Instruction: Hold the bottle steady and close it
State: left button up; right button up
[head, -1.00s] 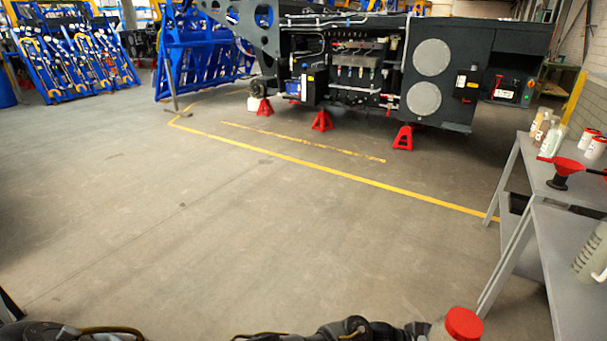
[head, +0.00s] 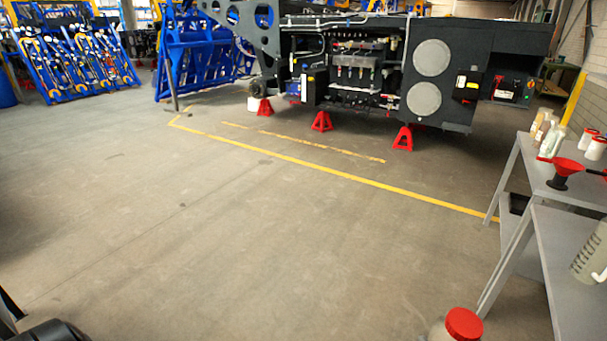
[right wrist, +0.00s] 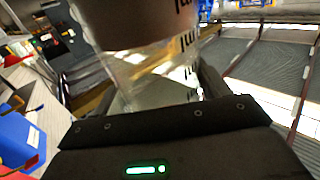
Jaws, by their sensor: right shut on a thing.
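A bottle with a red lid (head: 464,324) shows at the bottom edge of the head view, right of centre. The lid sits on top; whether it is fully tight I cannot tell. A pale part of the bottle's body (head: 438,331) shows beside the lid, and the rest is cut off. In the right wrist view my right gripper (right wrist: 145,88) is shut around a clear bottle body (right wrist: 160,72) with black lettering and a brownish upper part; its top is out of frame. A dark part of my own body shows at the bottom left of the head view; my left gripper is not seen.
The harvester chassis (head: 380,70) stands on red jacks at the back. The floor between is clear.

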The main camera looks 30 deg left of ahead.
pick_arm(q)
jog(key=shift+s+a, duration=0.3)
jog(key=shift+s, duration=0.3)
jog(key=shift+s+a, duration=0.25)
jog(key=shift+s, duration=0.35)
pick_arm(e)
jog(key=d+r+m+t+h, duration=0.2)
jog(key=d+m+h, duration=0.2)
jog(key=d, duration=0.4)
jog(key=d+r+m+t+h, duration=0.2)
jog(key=d+r+m+h, duration=0.1)
jog(key=d+h, duration=0.4)
jog(key=shift+w+d+m+h, duration=0.35)
jog(key=shift+d+m, duration=0.15)
jog(key=shift+d, duration=0.2)
